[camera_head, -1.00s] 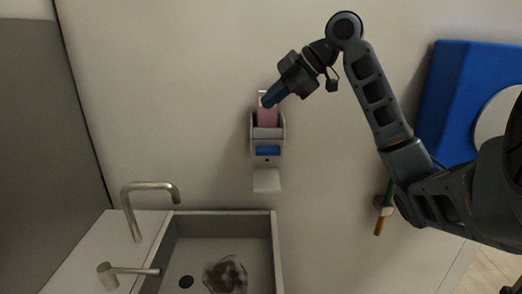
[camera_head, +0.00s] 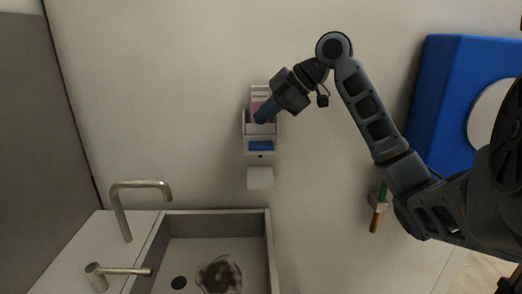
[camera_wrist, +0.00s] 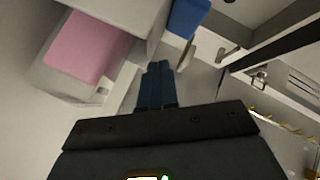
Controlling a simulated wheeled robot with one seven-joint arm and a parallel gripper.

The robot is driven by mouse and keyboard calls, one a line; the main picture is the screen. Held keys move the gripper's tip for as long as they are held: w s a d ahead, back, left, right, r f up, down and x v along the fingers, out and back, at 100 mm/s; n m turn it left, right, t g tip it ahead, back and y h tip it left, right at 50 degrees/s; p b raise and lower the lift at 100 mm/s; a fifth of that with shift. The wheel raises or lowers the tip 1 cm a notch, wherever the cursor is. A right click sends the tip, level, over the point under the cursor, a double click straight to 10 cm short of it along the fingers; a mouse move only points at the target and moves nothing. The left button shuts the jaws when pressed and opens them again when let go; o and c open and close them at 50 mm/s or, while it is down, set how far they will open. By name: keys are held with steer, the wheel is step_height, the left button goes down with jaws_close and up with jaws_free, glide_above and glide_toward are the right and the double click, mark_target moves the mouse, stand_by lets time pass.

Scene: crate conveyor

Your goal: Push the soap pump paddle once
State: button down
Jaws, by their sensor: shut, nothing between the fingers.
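The soap dispenser (camera_head: 247,130) hangs on the wall above the sink. It has a grey-white body, a pink container in its upper part and a blue panel (camera_head: 261,146) on its front. A small pale plate (camera_head: 260,177) sits below the body. I cannot tell which part is the pump paddle. My gripper (camera_head: 261,117) is shut and empty, with its blue fingers over the dispenser's upper front, covering part of the container. In the wrist view, the fingertips (camera_wrist: 158,66) are beside the pale housing and the pink container (camera_wrist: 87,45). I cannot tell whether they touch.
The sink (camera_head: 268,245) lies below, with a dark patch in its basin. A tall faucet (camera_head: 140,185) and a lever handle (camera_head: 122,271) stand at its left. A green-and-orange-handled item (camera_head: 375,220) hangs at right. A blue wall unit (camera_head: 440,95) is farther right.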

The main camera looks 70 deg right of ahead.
mark_target(257, 143)
steer(key=shift+f+b, duration=1.2)
steer(key=shift+f, duration=0.6)
steer(key=shift+f, duration=0.1)
stand_by(0.5)
steer(key=shift+f+b, duration=0.35)
steer(key=shift+b, duration=0.1)
steer(key=shift+f+b, duration=0.7)
steer(key=shift+f, duration=0.1)
stand_by(0.9)
steer(key=shift+r, duration=0.15)
stand_by(0.3)
steer(key=shift+r+p, duration=0.8)
steer(key=shift+r, duration=0.35)
steer(key=shift+r+p, duration=1.65)
steer(key=shift+r, duration=0.85)
